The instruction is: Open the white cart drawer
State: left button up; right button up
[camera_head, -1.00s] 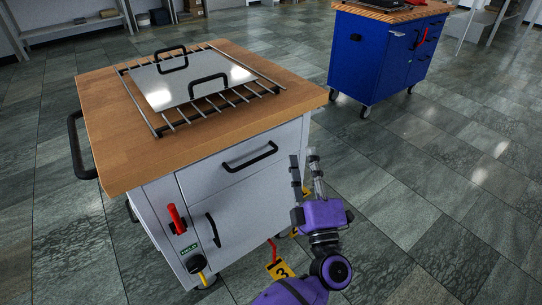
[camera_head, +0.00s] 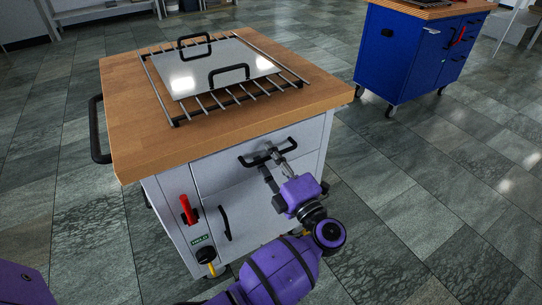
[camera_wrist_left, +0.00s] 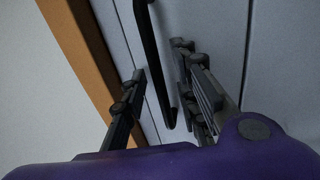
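The white cart drawer (camera_head: 220,174) is the upper front panel of the cart, under the wooden top, and looks shut. Its black bar handle (camera_head: 255,160) is partly covered by my left gripper (camera_head: 277,160). The left gripper is open, with its fingers at the handle. In the left wrist view the handle (camera_wrist_left: 152,50) runs between the two spread fingers of the gripper (camera_wrist_left: 162,100). I cannot tell whether the fingers touch it. My right gripper is not in view.
The wooden cart top (camera_head: 135,120) carries a rack with a shiny plate (camera_head: 215,70). Below the drawer is a door with a black handle (camera_head: 224,222), beside a red lever (camera_head: 188,209). A blue cart (camera_head: 400,60) stands back right. The floor to the right is clear.

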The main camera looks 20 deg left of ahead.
pick_arm(q)
grip_shut()
dwell(0.6)
